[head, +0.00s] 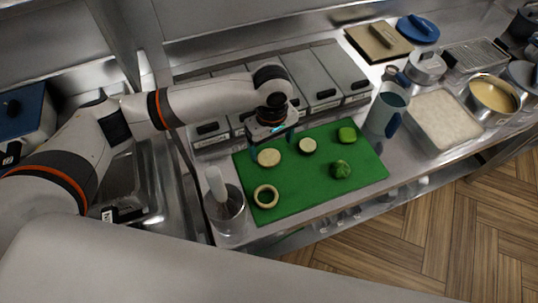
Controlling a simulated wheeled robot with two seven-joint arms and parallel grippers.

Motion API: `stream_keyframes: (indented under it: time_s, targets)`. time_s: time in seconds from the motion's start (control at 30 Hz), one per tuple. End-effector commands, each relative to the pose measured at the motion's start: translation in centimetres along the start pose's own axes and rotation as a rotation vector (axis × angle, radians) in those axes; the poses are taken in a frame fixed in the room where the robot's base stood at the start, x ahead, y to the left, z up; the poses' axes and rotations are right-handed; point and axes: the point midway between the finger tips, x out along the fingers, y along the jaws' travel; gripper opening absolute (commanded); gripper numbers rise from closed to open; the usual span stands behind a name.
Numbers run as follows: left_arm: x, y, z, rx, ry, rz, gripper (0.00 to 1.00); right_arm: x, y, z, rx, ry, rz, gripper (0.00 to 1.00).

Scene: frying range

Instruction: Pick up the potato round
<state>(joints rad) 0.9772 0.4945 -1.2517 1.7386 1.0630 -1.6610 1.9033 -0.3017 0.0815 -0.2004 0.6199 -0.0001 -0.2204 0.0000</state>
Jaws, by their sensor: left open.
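The potato round (268,158), a pale yellowish disc, lies flat on the left part of the green cutting board (315,190). My left gripper (274,141) points down just behind and above it, with its fingers apart and nothing seen between them. Whether a finger touches the round cannot be told from this view. My right gripper does not show.
Also on the board are a dark-rimmed pale slice (308,146), a green piece (347,135), a broccoli floret (341,169) and a pale ring (265,196). A metal pot with a white handle (227,208) stands left; a jug (385,110) stands right. Lidded bins line the back.

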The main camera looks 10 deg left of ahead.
Motion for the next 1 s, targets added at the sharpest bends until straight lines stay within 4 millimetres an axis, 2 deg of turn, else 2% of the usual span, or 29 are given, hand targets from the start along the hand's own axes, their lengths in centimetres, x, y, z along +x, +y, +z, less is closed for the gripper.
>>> stream_keyframes:
  time_s: [0.23, 0.33, 0.63, 0.67, 0.9, 1.0]
  targets:
    - [3.0, 0.3, 0.8, -0.002, -0.001, 0.004, 0.84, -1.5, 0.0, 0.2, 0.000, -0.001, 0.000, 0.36]
    - [4.4, 0.2, 0.7, -0.001, 0.001, 0.002, 0.84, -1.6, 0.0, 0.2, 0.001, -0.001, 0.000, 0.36]
    - [5.2, 0.2, 0.7, 0.000, 0.000, 0.000, 0.84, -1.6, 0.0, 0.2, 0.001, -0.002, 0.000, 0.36]
    - [5.2, 0.2, 0.7, 0.000, 0.000, 0.000, 0.83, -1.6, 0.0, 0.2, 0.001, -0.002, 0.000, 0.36]
    - [5.2, 0.2, 0.7, 0.000, 0.000, 0.000, 0.46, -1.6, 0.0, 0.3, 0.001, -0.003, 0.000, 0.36]
    - [5.1, 0.2, 0.7, 0.000, 0.000, 0.000, 0.46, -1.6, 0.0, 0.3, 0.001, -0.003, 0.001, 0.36]
